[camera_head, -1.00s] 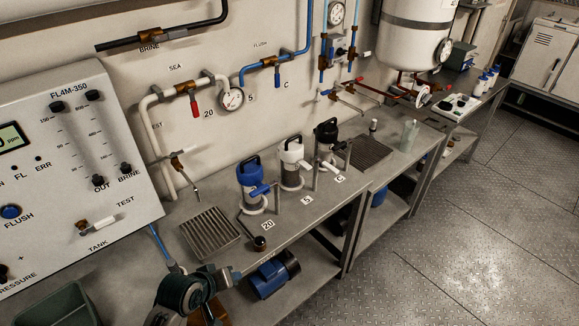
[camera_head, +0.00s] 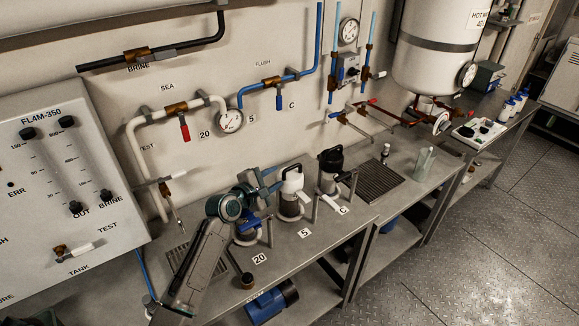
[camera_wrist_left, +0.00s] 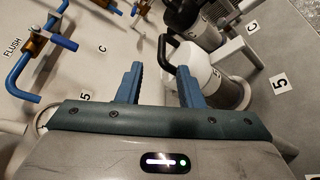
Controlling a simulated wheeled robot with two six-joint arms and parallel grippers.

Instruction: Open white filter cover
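The white filter cover (camera_head: 292,181), with a black loop handle, tops the middle of three filter housings on the bench. My left gripper (camera_head: 273,180) is just left of it, and its arm reaches over the blue filter (camera_head: 247,226), partly hiding it. In the left wrist view the fingers of my left gripper (camera_wrist_left: 157,76) are apart with nothing held between them. The white cover (camera_wrist_left: 198,62) lies beyond and partly behind the right finger there. Its black handle (camera_wrist_left: 168,50) shows ahead, between the finger lines. I cannot tell whether a finger touches the cover. My right gripper is not seen.
A black-topped filter (camera_head: 331,161) stands right of the white one. Blue pipes (camera_head: 283,80) and a gauge (camera_head: 229,121) are on the wall behind. A drain grate (camera_head: 381,180) lies farther right. The bench front edge is below the filters.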

